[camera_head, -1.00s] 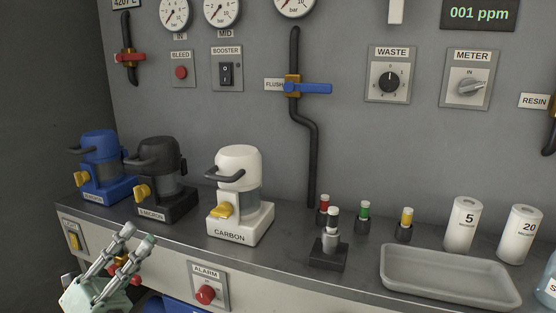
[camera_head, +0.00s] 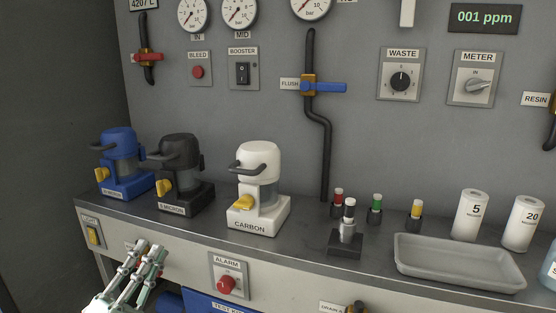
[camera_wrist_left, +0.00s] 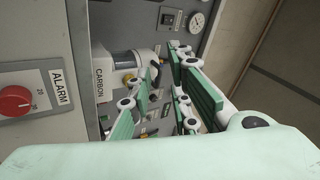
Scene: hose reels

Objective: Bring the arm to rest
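My left gripper (camera_head: 148,252) shows at the lower left of the head view, in front of the bench's front panel and below the counter edge. In the left wrist view its two green-padded fingers (camera_wrist_left: 165,85) stand apart with nothing between them. The white CARBON housing (camera_head: 258,190) stands on the counter and shows beyond the fingers in the wrist view (camera_wrist_left: 128,65). My right gripper is in neither view.
Blue (camera_head: 121,160) and black (camera_head: 182,170) housings stand left on the counter (camera_head: 300,240). A grey tray (camera_head: 458,276) and white cartridges (camera_head: 470,215) stand right. The LIGHT switch (camera_head: 93,235) is on the front panel. The wall holds gauges, dials and a blue-handled FLUSH valve (camera_head: 322,87).

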